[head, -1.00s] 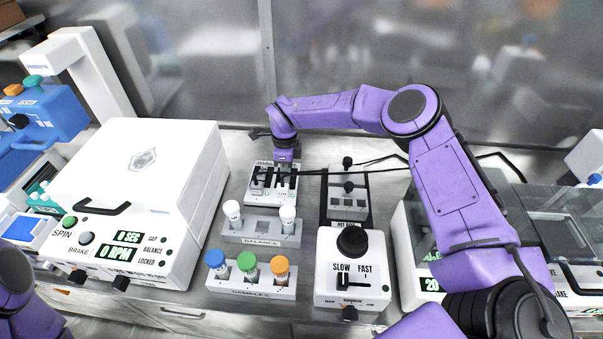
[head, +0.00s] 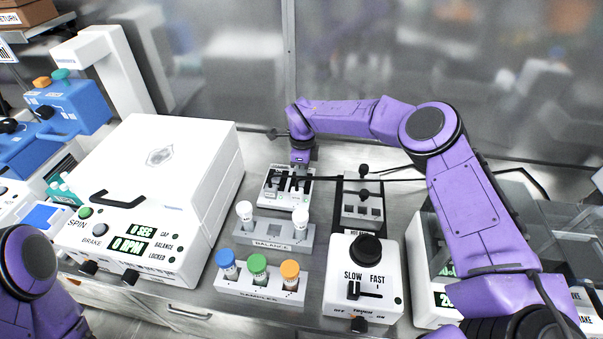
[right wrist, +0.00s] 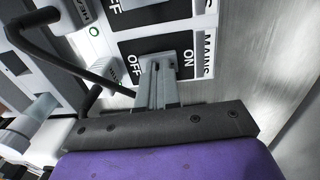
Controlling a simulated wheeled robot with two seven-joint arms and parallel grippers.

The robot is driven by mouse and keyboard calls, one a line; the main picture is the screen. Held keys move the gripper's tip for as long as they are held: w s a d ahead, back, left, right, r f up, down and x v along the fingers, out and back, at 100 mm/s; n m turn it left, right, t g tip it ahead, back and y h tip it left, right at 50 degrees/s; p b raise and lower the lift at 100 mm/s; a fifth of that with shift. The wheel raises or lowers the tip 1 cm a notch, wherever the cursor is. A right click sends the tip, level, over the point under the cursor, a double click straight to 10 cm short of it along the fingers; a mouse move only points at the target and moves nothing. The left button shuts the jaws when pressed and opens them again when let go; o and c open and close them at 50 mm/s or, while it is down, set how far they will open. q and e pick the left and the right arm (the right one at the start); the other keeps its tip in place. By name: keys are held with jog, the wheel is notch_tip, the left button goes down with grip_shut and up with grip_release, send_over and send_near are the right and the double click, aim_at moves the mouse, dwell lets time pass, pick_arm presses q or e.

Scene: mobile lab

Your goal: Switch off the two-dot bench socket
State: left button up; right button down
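The pale bench socket block (head: 288,197) stands in the middle of the bench in the head view, with dark plugs or cords along its top. My right gripper (head: 300,163) points down at its back edge. In the right wrist view, the two fingers of my right gripper (right wrist: 158,75) are together with nothing seen between them, over a black switch panel (right wrist: 155,47) marked MAINS, ON and OFF. I cannot tell whether they touch it. A green light (right wrist: 94,31) shows beside another switch labelled HEA. Socket dots are not readable. My left gripper is out of view.
The large white centrifuge (head: 150,190) stands left. A balance rack (head: 265,233) and samples rack (head: 262,290) are in front of the socket. Black cables (head: 400,180) run behind.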

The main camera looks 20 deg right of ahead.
jog(key=r, duration=0.1)
jog(key=r+p, duration=0.1)
jog(key=r, duration=0.1)
jog(key=r+p, duration=0.1)
jog(key=shift+w+d+r, duration=0.2)
jog(key=shift+w+r, duration=0.1)
notch_tip(320, 180, up, 10)
jog(key=b, duration=0.2)
jog(key=shift+f, duration=0.25)
jog(key=shift+d+f, duration=0.1)
